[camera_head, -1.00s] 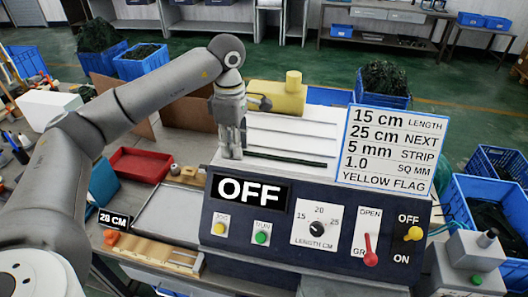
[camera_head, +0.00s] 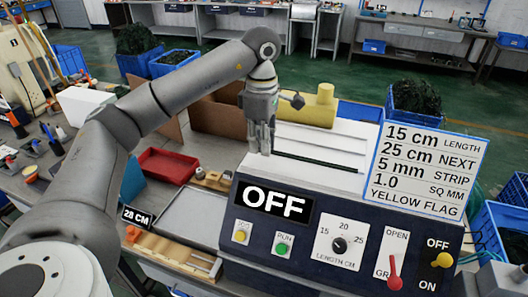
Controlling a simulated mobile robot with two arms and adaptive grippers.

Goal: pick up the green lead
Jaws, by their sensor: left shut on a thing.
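The green lead (camera_head: 318,163) shows as a thin, dark, straight strip over the white top of the machine (camera_head: 330,140). My left gripper (camera_head: 265,151) is upright at the lead's left end, with its fingers shut on it. The rest of the lead runs to the right, nearly level. I cannot tell how much gap lies under it. The fingertips hide the gripped end. My right gripper is not in view.
The machine's front panel reads OFF (camera_head: 274,203) and has knobs and levers. A sign board (camera_head: 425,170) stands at its right. A yellow part (camera_head: 312,108) is behind the gripper. A red tray (camera_head: 168,165) and wooden fixture (camera_head: 170,250) lie left.

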